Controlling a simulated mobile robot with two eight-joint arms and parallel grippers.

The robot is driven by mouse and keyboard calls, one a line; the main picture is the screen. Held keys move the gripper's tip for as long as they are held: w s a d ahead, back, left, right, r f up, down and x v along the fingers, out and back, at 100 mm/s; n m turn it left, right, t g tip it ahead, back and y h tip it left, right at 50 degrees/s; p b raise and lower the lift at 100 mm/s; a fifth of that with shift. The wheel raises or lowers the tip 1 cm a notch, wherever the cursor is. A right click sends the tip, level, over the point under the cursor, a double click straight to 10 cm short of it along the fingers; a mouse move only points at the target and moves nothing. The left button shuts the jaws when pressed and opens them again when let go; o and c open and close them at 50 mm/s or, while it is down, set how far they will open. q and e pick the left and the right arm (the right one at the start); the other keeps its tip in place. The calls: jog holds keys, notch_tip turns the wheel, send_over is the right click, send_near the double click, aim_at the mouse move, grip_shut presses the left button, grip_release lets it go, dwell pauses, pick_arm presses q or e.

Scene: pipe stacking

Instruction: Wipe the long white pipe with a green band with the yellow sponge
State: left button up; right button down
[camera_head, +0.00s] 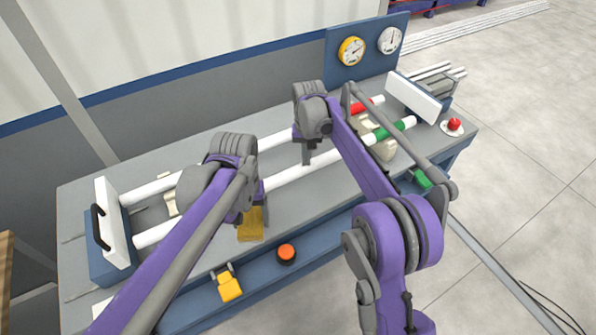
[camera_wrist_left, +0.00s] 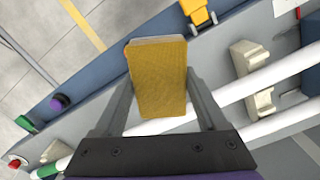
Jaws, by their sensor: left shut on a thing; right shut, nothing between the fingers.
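The long white pipe with a green band (camera_head: 290,174) is the nearer of two parallel pipes on the bench. Its green band (camera_head: 390,131) is toward the right end. In the left wrist view, the pipe (camera_wrist_left: 245,87) runs behind the sponge. My left gripper (camera_head: 252,208) is shut on the yellow sponge (camera_head: 250,226), over the bench on the near side of this pipe. The sponge (camera_wrist_left: 157,78) stands out between both fingers; I cannot tell whether it touches the pipe. My right gripper (camera_head: 307,156) is shut and empty, pointing down near the pipe's middle.
The farther white pipe (camera_head: 275,139) has a red band (camera_head: 362,106). White end plates (camera_head: 112,222) (camera_head: 415,98) bound both pipes. Gauges (camera_head: 351,51) stand behind.

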pick_arm(q)
jog(key=shift+s+f, duration=0.1)
jog(key=shift+f, duration=0.3)
pick_arm(e)
jog(key=shift+f, duration=0.65)
pick_arm(q)
jog(key=shift+r, duration=0.1)
pick_arm(e)
jog(key=shift+r, duration=0.1)
